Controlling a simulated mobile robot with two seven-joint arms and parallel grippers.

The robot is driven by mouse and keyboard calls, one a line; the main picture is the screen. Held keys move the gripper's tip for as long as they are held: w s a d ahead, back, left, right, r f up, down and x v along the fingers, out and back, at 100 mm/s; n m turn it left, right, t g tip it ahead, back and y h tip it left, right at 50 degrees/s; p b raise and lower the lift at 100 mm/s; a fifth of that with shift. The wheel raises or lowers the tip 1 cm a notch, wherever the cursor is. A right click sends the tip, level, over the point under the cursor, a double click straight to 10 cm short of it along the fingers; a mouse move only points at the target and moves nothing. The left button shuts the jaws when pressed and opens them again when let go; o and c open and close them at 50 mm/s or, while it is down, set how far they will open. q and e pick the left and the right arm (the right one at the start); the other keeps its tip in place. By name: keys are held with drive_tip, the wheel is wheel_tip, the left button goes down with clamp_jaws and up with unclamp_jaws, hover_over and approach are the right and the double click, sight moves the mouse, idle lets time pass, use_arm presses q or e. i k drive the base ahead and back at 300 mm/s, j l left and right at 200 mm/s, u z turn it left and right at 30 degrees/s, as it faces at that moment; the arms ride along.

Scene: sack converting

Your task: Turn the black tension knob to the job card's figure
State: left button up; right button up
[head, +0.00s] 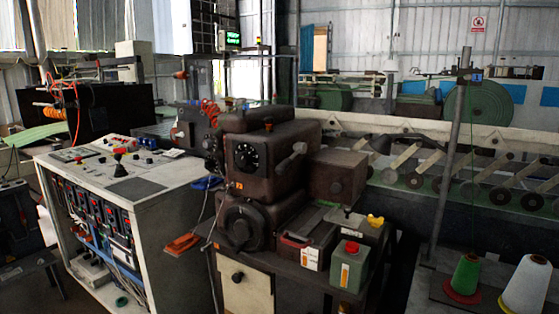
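A black round dial knob (246,156) with white marks around it sits on the front face of the brown machine head (285,140), near the middle of the head view. The figure it points to is too small to read. A larger dark round wheel (245,226) is lower on the same machine. I cannot make out a job card for certain; a small white label (311,259) shows on a dark red box below the machine head, its print unreadable. Neither of my grippers is in view.
A control console (125,185) with buttons stands to the left. A green can (350,267) and a yellow piece (375,220) are on the machine's bench. Green (466,275) and white (526,285) thread cones stand at right beside a pole (452,150). A conveyor runs behind.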

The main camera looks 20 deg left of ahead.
sight(208, 165)
drive_tip(key=u, duration=1.15)
